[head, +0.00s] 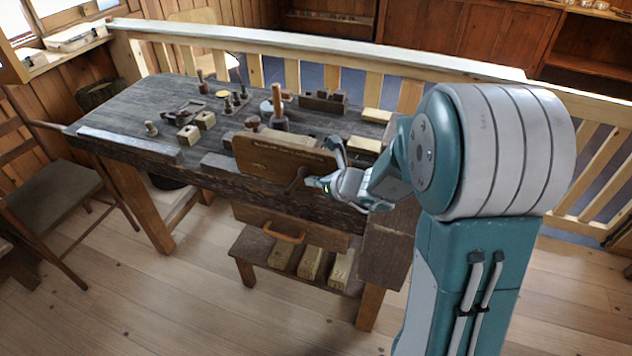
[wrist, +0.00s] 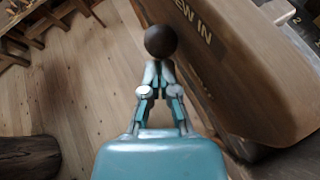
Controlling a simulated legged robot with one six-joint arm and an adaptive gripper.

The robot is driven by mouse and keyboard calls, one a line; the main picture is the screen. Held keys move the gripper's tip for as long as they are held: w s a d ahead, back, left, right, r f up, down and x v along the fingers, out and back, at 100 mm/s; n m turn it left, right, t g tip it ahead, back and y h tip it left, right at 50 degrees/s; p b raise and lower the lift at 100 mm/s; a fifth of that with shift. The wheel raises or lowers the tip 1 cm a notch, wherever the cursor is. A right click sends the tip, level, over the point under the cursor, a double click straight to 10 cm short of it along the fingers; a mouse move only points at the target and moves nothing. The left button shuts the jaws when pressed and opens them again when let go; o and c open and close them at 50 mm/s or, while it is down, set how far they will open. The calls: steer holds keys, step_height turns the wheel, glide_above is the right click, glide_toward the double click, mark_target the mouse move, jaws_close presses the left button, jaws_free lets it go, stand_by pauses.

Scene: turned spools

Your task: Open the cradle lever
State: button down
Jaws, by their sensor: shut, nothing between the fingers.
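The cradle lever shows in the head view as a thin dark bar (head: 296,181) on the front of a brown wooden board on the workbench. A dark round knob (wrist: 160,41), apparently the lever's end, is in the wrist view. My gripper (head: 314,183) is just right of the lever in the head view. In the wrist view its fingers (wrist: 158,72) come together, empty, right below the knob. Whether they touch it I cannot tell. The lever's shaft and pivot are not clear in the wrist view.
The brown board (head: 280,157), lettered in the wrist view (wrist: 235,60), stands close to my gripper's right there. The workbench (head: 115,113) carries small turned parts, blocks and an upright wooden handle (head: 277,103). A drawer (head: 330,238) is below. Open floor lies in front.

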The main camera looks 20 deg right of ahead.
mark_target(294, 167)
steer(key=shift+w+a+r, duration=0.1)
steer(key=shift+a, duration=0.15)
steer(key=shift+w+a+r+g+h, duration=0.15)
steer(key=shift+w+r+g+h, duration=0.15)
steer(key=shift+r+g+h, duration=0.25)
steer(key=shift+n+g+h, duration=0.5)
steer(key=shift+g+h, duration=0.35)
steer(key=shift+h, duration=0.1)
steer(key=w+a, duration=0.1)
steer(key=w+a+r, duration=0.1)
steer(key=a, duration=0.1)
steer(key=shift+w+a+r, duration=0.1)
steer(key=shift+r, duration=0.1)
steer(key=w+a, duration=0.3)
steer(key=a, duration=0.2)
steer(key=shift+w, duration=0.4)
steer(key=shift+a, duration=0.2)
